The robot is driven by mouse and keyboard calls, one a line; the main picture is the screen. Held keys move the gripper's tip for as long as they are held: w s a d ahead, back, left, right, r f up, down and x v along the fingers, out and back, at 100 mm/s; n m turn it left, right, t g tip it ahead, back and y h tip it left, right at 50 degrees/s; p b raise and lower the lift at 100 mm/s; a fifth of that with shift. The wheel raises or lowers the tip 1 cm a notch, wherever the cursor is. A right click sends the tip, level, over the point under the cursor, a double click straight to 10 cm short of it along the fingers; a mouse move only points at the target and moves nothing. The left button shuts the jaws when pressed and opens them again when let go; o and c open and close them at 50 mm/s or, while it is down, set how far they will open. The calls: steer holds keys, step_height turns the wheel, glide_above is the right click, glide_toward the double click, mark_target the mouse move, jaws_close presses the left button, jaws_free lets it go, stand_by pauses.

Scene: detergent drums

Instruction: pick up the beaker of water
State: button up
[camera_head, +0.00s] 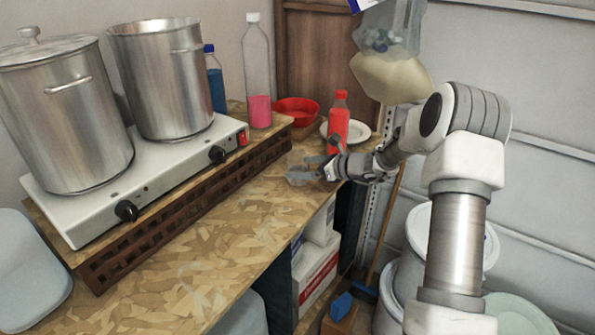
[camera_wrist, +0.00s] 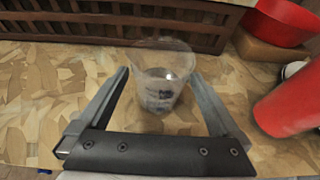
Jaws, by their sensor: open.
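The clear beaker (camera_wrist: 161,88) stands upright on the chipboard worktop in the wrist view. It is between the two open fingers of my gripper (camera_wrist: 160,78), near their tips. Its wide rim comes close to both fingers; I cannot tell whether either touches it. The water inside is hard to make out. In the head view my gripper (camera_head: 314,166) is low over the worktop near its right edge. The beaker (camera_head: 297,160) shows there only faintly, partly hidden by the fingers.
A red bottle (camera_head: 338,126) stands close behind my gripper; it is also at the right in the wrist view (camera_wrist: 288,100). A red bowl (camera_head: 296,106) and white plate (camera_head: 359,131) are behind. A hotplate (camera_head: 150,172) with two steel pots is left. The front worktop is clear.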

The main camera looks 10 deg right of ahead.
mark_target(289, 155)
steer(key=shift+x, duration=2.65)
steer(key=c, duration=1.3)
steer(key=shift+r, duration=0.15)
steer(key=shift+r, duration=1.2)
steer(key=shift+s+d+r, duration=0.1)
steer(key=shift+d+r, duration=0.2)
steer(key=shift+r, duration=0.55)
steer(key=shift+s+d+r+p, duration=0.1)
steer(key=shift+s+d+r, duration=0.9)
steer(key=shift+d, duration=0.65)
steer(key=shift+s+d+r+p, duration=0.15)
steer(key=shift+s+d+r, duration=0.6)
steer(key=shift+d+r, duration=0.65)
steer(key=shift+s+d+r+p, duration=0.1)
steer(key=shift+s+d+r, duration=0.8)
steer(key=shift+d, duration=0.95)
